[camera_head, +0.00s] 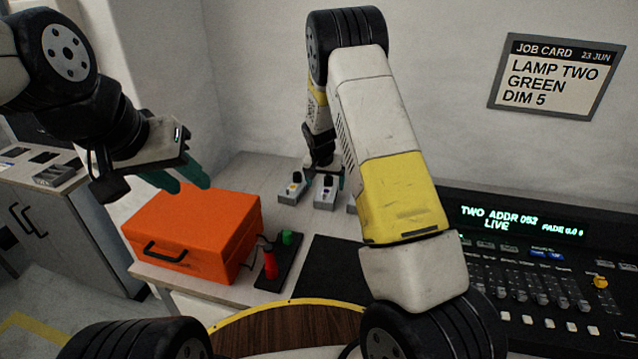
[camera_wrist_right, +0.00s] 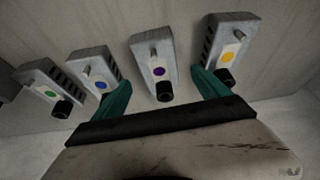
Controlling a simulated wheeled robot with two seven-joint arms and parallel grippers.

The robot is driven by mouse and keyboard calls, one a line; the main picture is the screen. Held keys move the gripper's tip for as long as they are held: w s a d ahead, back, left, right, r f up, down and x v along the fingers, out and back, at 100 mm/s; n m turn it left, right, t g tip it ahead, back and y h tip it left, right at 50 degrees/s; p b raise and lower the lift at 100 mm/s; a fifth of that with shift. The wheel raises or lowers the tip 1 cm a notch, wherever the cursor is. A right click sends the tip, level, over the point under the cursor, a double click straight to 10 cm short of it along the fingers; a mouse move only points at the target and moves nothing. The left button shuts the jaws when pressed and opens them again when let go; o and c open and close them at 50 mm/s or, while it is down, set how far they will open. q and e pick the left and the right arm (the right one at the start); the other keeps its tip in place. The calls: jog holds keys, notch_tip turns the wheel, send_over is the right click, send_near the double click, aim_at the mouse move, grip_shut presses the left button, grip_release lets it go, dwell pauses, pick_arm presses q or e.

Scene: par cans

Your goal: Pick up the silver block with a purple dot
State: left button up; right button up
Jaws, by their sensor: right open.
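The silver block with a purple dot (camera_wrist_right: 152,59) lies in a row of similar blocks. In the right wrist view it is between the two teal fingers of my right gripper (camera_wrist_right: 160,78), with a gap visible on both sides. My right gripper is open and empty; whether it is level with the block is unclear. In the head view the block (camera_head: 325,195) sits on the bench beneath my right wrist, partly hidden. My left gripper (camera_head: 177,176) is open and empty above the orange case.
Neighbouring silver blocks have a yellow dot (camera_wrist_right: 229,57), a blue dot (camera_wrist_right: 101,84) and a green dot (camera_wrist_right: 49,93). An orange case (camera_head: 190,225), a small black stand with red and green parts (camera_head: 270,272) and a lighting console (camera_head: 540,290) also occupy the area.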

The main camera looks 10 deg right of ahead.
aim_at(326, 191)
jog(key=x, duration=0.5)
grip_shut()
dwell(0.3)
